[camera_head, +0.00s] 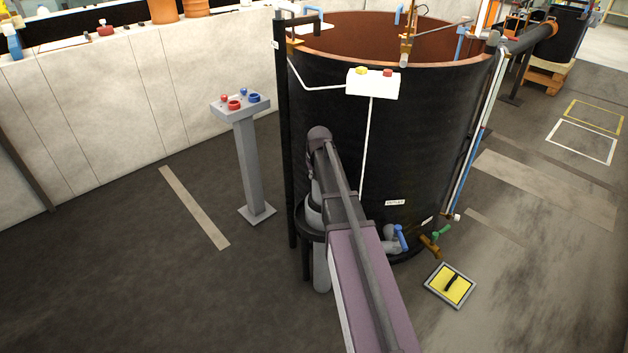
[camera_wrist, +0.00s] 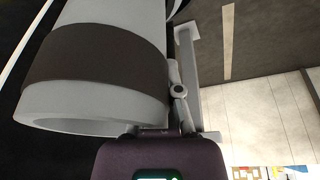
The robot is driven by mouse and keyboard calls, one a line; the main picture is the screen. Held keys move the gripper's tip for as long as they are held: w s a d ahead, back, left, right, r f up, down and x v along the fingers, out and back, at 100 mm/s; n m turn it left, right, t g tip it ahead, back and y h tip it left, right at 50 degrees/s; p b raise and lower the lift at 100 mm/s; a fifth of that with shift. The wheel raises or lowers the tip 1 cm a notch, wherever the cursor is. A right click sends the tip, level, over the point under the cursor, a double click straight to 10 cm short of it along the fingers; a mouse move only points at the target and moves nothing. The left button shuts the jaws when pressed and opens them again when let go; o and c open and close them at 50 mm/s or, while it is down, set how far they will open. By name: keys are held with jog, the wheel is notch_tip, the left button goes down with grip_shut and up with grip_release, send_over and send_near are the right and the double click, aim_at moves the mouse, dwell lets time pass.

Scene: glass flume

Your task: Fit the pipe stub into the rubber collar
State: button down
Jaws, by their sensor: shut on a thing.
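My gripper (camera_wrist: 176,98) is shut on the pipe stub (camera_wrist: 100,110), a wide light-grey tube with a broad dark band around it. One finger shows against its right side; the other is hidden behind the tube. In the head view my arm covers much of the stub, and its grey part (camera_head: 315,214) shows just above a dark ring. This ring, which looks like the rubber collar (camera_head: 312,235), sits over a grey upright pipe (camera_head: 321,272) beside the tank. The stub looks roughly upright and lined up over the ring. I cannot tell whether its lower end is inside.
The big black tank (camera_head: 430,140) stands close behind and right of the stub. A grey pedestal (camera_head: 247,165) with red and blue knobs stands to the left. A blue-handled valve (camera_head: 400,237) and a yellow floor plate (camera_head: 450,286) are at right.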

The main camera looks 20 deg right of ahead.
jog(key=shift+f, duration=0.4)
jog(key=c, duration=0.8)
grip_release()
jog(key=shift+r, duration=0.1)
jog(key=shift+r, duration=0.2)
jog(key=p+v, duration=1.1)
jog(key=v, duration=0.1)
jog(key=shift+f, duration=0.1)
dwell(0.4)
